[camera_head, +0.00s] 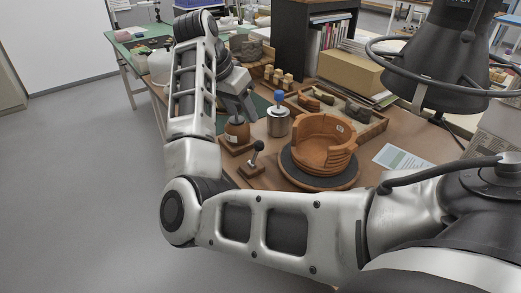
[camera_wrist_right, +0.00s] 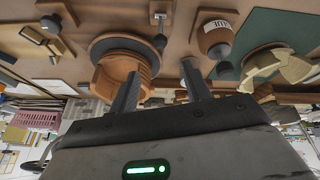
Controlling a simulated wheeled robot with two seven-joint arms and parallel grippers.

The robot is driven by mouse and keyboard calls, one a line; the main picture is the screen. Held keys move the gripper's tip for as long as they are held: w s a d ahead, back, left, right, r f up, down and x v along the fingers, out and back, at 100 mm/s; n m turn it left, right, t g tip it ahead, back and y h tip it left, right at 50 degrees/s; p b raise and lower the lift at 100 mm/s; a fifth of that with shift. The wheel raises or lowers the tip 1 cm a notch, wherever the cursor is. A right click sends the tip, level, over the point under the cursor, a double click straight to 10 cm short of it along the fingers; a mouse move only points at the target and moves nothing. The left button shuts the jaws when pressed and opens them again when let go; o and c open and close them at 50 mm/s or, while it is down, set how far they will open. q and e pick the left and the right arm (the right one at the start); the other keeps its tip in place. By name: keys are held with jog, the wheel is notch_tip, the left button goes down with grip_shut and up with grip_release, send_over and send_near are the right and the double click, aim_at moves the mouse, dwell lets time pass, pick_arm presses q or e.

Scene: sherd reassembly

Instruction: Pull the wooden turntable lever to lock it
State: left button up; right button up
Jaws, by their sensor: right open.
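The turntable (camera_head: 295,178) is a dark round disc with a wooden lower edge, bearing an orange-brown, partly rebuilt clay pot (camera_head: 318,150). Beside it on the left stands the lever (camera_head: 256,150), a short stem with a black knob on a small wooden base. In the right wrist view the lever (camera_wrist_right: 160,40) shows between the turntable (camera_wrist_right: 100,45) and the glue bottle. My right gripper (camera_head: 242,102) is above the table behind the lever. In the right wrist view its two fingers (camera_wrist_right: 162,88) are apart with nothing between them. My left gripper is not in view.
A brown glue bottle (camera_head: 236,132) stands left of the lever, close to my right gripper. A wooden tray of sherds (camera_head: 374,125) lies beyond the pot. A paper sheet (camera_head: 402,159) lies right; a black lamp (camera_head: 440,60) hangs there.

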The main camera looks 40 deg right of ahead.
aim_at(258, 142)
jog(key=b+x, duration=0.1)
jog(key=x, duration=1.4)
jog(key=shift+f, duration=0.4)
grip_shut()
